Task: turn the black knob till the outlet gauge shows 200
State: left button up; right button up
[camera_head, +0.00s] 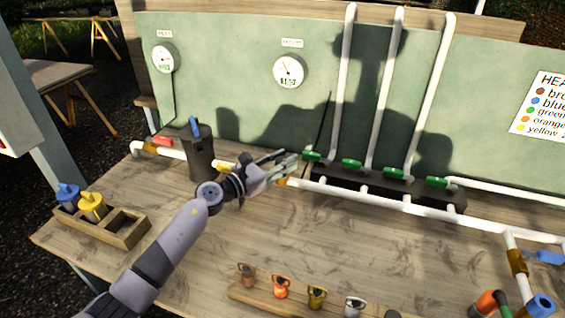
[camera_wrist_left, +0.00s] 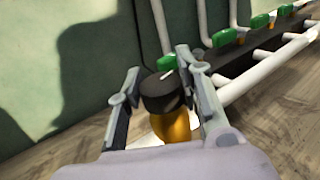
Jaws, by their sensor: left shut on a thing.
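The black knob (camera_wrist_left: 160,92) sits on a brass-coloured body (camera_wrist_left: 175,126) in the left wrist view, with a pale mark on its top. My left gripper (camera_head: 284,160) has its two fingers on either side of the knob and is shut on it. In the head view the gripper hides the knob. Two round white gauges hang on the green board, one at the far left (camera_head: 163,58) and one nearer the middle (camera_head: 289,71). Their labels and readings are too small to read surely. My right gripper is not in view.
A dark upright canister (camera_head: 200,158) with a blue handle stands left of my gripper. A black manifold (camera_head: 390,190) with green valves and white pipes lies to the right. A wooden tray (camera_head: 125,232) and a rack of small fittings (camera_head: 250,293) are nearer. The bench middle is clear.

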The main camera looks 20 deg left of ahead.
pick_arm(q)
jog(key=o, duration=1.2)
jog(key=shift+c, duration=0.2)
jog(key=v, duration=1.2)
